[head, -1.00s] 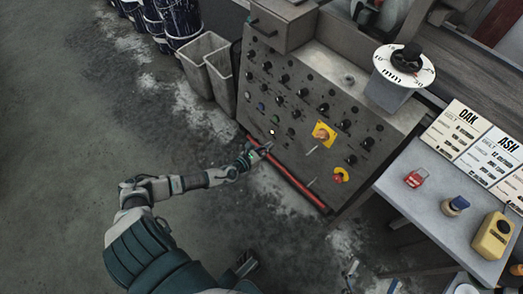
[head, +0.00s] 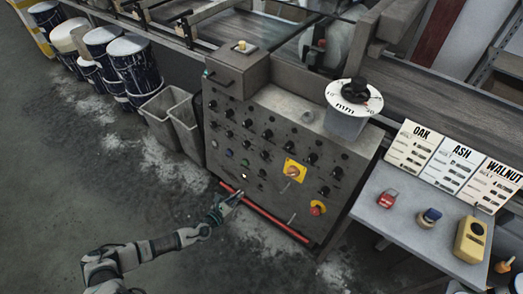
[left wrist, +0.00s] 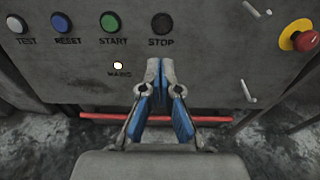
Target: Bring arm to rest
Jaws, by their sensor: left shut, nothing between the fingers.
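My left gripper (head: 236,194) is in front of the lower part of the grey control panel (head: 225,105), near the red bar (head: 270,214) along its bottom edge. In the left wrist view the gripper (left wrist: 166,65) points at the panel, its blue-lined fingers closed together at the tips with nothing between them. Above the fingers are the TEST (left wrist: 15,23), RESET (left wrist: 62,22), START (left wrist: 110,22) and STOP (left wrist: 162,23) buttons, and a lit MAINS lamp (left wrist: 118,65). I cannot tell whether the fingertips touch the panel. My right gripper is out of view.
A grey table (head: 400,215) at the right holds a red padlock-like item (head: 387,198), a blue-topped item (head: 429,217) and a yellow device (head: 470,240). OAK, ASH and WALNUT cards (head: 455,165) stand behind. Grey bins (head: 172,118) and drums (head: 130,62) line the left. Floor at left is clear.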

